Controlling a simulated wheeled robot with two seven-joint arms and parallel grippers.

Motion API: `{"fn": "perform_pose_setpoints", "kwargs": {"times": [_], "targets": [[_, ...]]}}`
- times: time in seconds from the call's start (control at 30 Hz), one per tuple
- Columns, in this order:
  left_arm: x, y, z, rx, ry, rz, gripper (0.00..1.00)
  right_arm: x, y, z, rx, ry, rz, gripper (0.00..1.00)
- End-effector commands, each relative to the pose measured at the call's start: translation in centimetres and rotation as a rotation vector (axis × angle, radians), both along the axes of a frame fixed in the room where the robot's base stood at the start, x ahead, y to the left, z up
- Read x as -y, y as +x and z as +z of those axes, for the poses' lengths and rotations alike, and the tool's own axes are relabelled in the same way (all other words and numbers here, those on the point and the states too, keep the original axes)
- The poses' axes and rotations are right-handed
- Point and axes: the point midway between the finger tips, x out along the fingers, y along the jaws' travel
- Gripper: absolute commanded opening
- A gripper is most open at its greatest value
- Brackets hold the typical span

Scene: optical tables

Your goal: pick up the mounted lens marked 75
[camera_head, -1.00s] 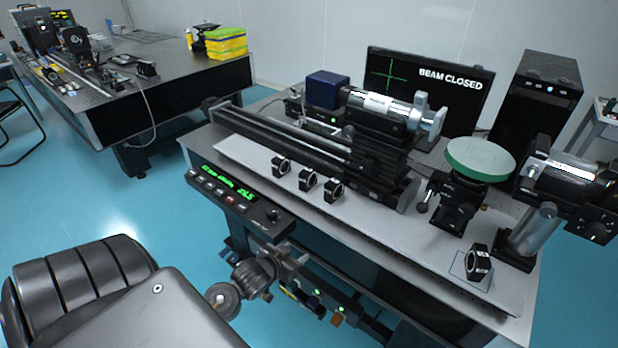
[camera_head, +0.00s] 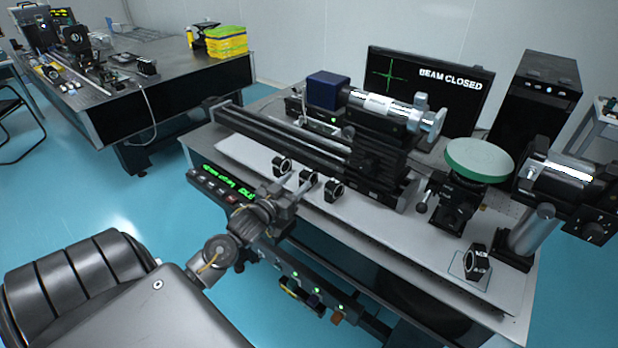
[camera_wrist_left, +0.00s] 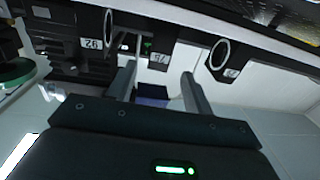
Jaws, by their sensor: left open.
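Three small black mounted lenses stand in a row on the white bench top: left (camera_head: 281,167), middle (camera_head: 307,181) and right (camera_head: 333,191). White labels show on their mounts in the left wrist view, but I cannot read clearly which one is marked 75. My left gripper (camera_head: 296,180) is open and empty at the bench's front edge, close in front of the left and middle lenses. In the left wrist view its fingers (camera_wrist_left: 159,70) point toward the middle lens (camera_wrist_left: 158,62), with the others to either side. My right gripper is not in view.
A black rail and stage (camera_head: 380,165) stand behind the lenses. Another black mount (camera_head: 477,262) stands inside an outlined square at the right. A green disc (camera_head: 480,158) on a post is beyond it. A control panel (camera_head: 215,180) runs along the front edge.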

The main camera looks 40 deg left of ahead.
Motion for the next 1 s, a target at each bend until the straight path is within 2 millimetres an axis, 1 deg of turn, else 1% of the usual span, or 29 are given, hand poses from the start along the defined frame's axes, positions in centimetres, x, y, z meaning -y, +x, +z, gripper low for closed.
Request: {"fn": "perform_pose_setpoints", "kwargs": {"times": [0.03, 0.13, 0.23, 0.47, 0.67, 0.8, 1.0], "targets": [[-0.1, 1.0, 0.4, 0.002, 0.000, 0.000, 0.51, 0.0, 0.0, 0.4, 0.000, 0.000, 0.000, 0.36], [-0.2, 2.4, 0.2, 0.000, 0.000, 0.000, 0.51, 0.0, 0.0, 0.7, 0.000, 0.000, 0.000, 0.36], [-0.3, 3.3, 0.1, -0.001, 0.000, 0.000, 0.51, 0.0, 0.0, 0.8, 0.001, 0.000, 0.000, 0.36], [-0.3, 3.9, 0.2, -0.002, 0.000, 0.000, 0.51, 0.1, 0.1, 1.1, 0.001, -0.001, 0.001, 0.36], [-0.4, 6.8, 0.5, -0.002, 0.000, 0.000, 0.51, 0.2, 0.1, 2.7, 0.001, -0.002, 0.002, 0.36], [-0.6, 8.3, 0.2, -0.001, 0.000, 0.001, 0.51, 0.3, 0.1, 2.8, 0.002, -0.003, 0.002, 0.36], [-0.6, 8.7, 0.0, -0.002, 0.001, 0.000, 0.51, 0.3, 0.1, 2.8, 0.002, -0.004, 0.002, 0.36]]}}
